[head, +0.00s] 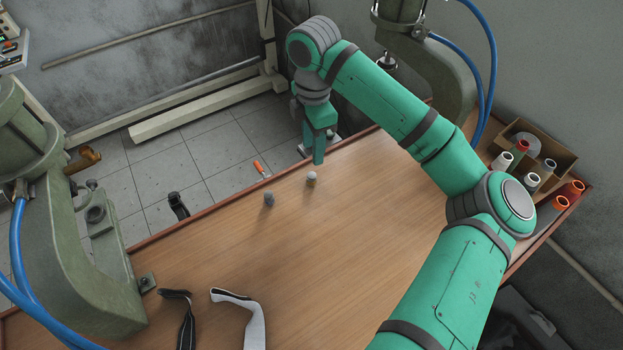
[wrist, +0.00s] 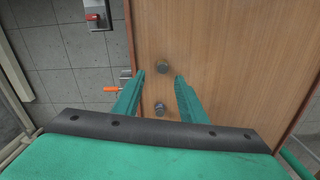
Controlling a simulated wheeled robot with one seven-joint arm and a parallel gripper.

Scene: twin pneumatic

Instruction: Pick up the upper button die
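Two small button dies stand apart on the wooden table. One has a pale top and a brassy lower part (head: 311,180); the other is dark grey (head: 269,199) and stands to its left and nearer the front. In the wrist view, one die (wrist: 162,67) shows near the fingertips and another (wrist: 159,109) lower down between the fingers. I cannot tell for sure which is the upper die. My gripper (head: 318,160) points down above the table, just behind the pale-topped die. In the wrist view my gripper (wrist: 160,76) is open, with no die held.
Green presses stand at the left (head: 70,230) and the back right (head: 448,70). An orange-handled tool (head: 260,168) is near the table's far edge. A cardboard box (head: 545,150) and spools are at the right. Two fabric strips (head: 243,315) lie in front. The table middle is clear.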

